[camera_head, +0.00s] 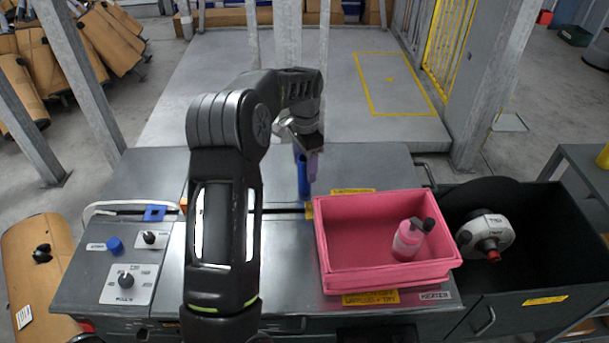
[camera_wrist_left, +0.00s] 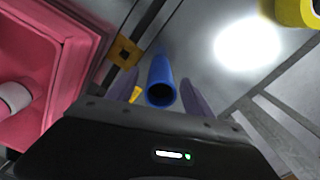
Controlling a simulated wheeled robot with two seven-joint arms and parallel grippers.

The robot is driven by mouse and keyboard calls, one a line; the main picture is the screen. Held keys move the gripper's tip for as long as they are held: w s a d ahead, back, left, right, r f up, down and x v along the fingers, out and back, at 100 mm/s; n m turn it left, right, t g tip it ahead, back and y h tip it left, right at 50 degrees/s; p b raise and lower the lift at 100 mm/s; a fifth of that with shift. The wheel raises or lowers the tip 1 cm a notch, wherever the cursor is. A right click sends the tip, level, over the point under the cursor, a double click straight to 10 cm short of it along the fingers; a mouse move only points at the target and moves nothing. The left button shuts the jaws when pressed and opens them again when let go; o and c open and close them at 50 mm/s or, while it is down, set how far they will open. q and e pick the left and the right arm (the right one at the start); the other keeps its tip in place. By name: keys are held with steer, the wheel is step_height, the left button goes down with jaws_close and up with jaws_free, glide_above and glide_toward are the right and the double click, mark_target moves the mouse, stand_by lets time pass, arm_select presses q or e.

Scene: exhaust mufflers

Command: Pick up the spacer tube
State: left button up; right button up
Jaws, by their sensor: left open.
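The spacer tube appears to be the blue tube (camera_head: 302,178), standing upright on the grey workbench left of the pink bin. In the left wrist view the blue tube (camera_wrist_left: 161,82) shows its dark open end, between my two purple fingers. My left gripper (camera_head: 309,171) points down at the tube. It is open, with a finger on each side and a visible gap to each in the wrist view (camera_wrist_left: 163,98). One finger partly covers the tube in the head view. My right gripper is not in view.
A pink bin (camera_head: 339,282) holding a pink bottle (camera_head: 407,240) stands just right of the tube. A dark crate (camera_head: 546,213) with a grey-and-white tool (camera_head: 484,236) is farther right. A control panel with knobs (camera_head: 126,282) is at the bench's left. Bench beside the tube is clear.

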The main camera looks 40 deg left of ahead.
mark_target(304, 178)
arm_select(q)
steer(key=shift+f, duration=0.1)
step_height(304, 178, down, 5)
steer(key=shift+f+p, duration=0.1)
steer(key=shift+p, duration=0.2)
steer(key=shift+c, duration=0.3)
jaws_close()
stand_by(0.6)
